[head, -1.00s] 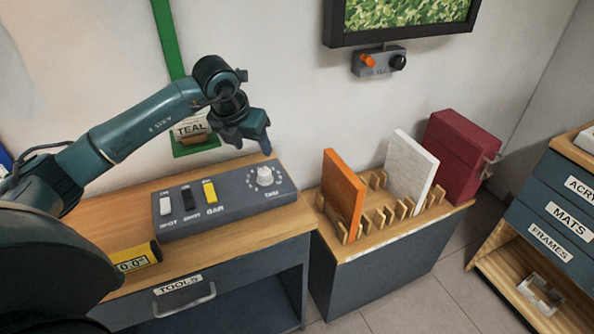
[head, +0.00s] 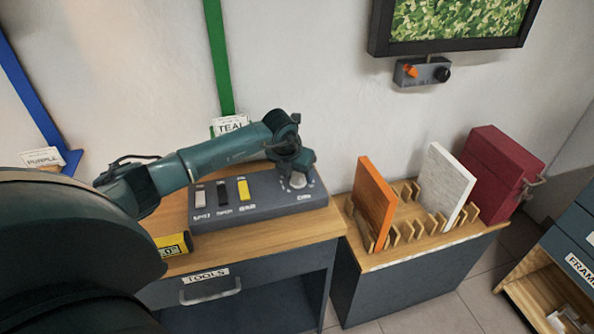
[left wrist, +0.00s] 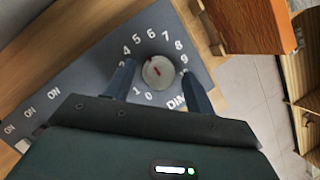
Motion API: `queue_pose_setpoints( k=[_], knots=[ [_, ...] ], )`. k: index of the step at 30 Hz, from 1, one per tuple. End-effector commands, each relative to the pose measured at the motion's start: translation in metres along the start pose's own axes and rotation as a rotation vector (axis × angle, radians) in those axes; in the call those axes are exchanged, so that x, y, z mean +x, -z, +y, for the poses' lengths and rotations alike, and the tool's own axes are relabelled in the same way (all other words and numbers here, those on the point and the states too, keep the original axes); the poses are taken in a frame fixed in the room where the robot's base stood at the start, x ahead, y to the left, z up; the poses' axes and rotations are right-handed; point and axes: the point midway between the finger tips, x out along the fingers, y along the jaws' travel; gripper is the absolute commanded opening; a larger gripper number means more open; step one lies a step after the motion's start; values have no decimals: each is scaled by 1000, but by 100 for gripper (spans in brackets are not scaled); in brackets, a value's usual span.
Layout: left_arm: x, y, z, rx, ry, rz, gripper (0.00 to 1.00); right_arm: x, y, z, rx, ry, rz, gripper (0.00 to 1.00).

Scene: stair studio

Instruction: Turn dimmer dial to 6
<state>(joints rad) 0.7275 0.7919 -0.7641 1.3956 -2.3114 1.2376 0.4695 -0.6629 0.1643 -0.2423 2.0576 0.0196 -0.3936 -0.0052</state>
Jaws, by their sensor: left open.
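The dimmer dial (left wrist: 158,72) is a round pale knob with a small red mark, ringed by numbers, on the grey control box (head: 262,211). In the left wrist view the red mark slants, its upper end towards about 4 or 5; which number it indicates I cannot tell for sure. My left gripper (left wrist: 158,69) is open, with one finger on each side of the dial; contact is not clear. One finger hides part of the low numbers. In the head view the left gripper is above the dial (head: 298,182), partly covering it. My right gripper is not in view.
White, black and yellow switches (head: 243,189) sit left of the dial on the box. A yellow gauge (head: 173,245) lies at the bench's left. An orange panel (head: 373,203) stands in the rack to the right.

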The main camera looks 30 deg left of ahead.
Motion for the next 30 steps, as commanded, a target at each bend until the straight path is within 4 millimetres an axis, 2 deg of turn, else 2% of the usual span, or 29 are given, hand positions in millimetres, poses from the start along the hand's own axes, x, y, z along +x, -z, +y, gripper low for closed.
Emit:
queue_pose_setpoints(
  k=[7,23,30],
  knots=[
    [0,0,0,0,0,0,53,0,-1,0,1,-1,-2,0],
    [0,0,0,0,1,0,10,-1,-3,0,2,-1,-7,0],
    [4,1,2,94,38,-2,10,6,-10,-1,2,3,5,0]
  ],
)
